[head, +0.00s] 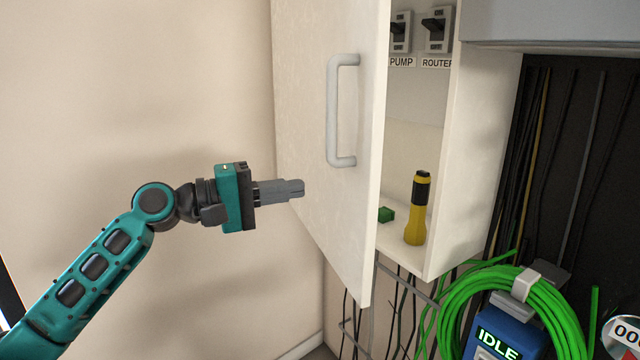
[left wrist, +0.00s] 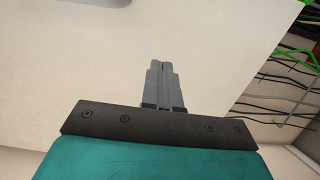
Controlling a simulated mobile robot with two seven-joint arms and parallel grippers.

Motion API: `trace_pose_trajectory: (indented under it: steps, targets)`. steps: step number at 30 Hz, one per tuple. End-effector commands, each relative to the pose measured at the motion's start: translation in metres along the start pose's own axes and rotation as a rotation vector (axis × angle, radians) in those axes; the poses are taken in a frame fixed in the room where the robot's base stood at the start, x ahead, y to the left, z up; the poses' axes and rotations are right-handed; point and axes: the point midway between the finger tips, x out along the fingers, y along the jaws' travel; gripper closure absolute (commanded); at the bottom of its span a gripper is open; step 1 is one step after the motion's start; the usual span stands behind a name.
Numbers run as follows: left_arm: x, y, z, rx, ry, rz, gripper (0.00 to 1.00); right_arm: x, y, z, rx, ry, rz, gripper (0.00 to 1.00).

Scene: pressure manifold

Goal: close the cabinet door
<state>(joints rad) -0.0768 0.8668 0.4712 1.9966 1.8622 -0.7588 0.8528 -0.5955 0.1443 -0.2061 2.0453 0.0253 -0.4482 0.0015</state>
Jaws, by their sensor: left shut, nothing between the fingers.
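The white cabinet door (head: 300,110) stands partly open in the head view, with a grey bar handle (head: 343,110) on its outer face. The open cabinet (head: 470,150) shows to the right of the door's free edge. My left gripper (head: 302,189) is shut and empty, its fingers pointing right, in front of the door's lower left part. In the left wrist view the shut fingers (left wrist: 160,65) point at the pale door face (left wrist: 100,60). I cannot tell whether the fingertips touch it. My right gripper is not in view.
Inside the cabinet are a yellow and black flashlight (head: 416,210), a small green block (head: 386,214) and switches labelled PUMP (head: 400,35) and ROUTER (head: 437,32). A green coiled hose (head: 560,305) and a blue IDLE device (head: 505,340) are at lower right. Cables hang below the cabinet.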

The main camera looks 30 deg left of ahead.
Motion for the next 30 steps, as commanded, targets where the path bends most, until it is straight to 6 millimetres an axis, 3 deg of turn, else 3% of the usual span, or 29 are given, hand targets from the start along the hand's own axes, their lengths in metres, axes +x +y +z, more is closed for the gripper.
trace_pose_trajectory:
  steps: [6, 12, 24, 30]
  targets:
    - [0.031, 0.002, 0.000, 0.002, 0.000, 0.001, 1.00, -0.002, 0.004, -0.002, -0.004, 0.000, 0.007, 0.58]
    - [0.049, 0.001, 0.000, 0.001, 0.001, 0.001, 1.00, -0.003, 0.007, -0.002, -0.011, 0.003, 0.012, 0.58]
    - [0.057, 0.000, 0.000, 0.001, 0.001, -0.001, 1.00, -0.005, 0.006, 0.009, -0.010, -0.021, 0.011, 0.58]
    - [0.059, 0.001, -0.001, -0.001, 0.005, -0.001, 1.00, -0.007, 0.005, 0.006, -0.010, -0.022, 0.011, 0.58]
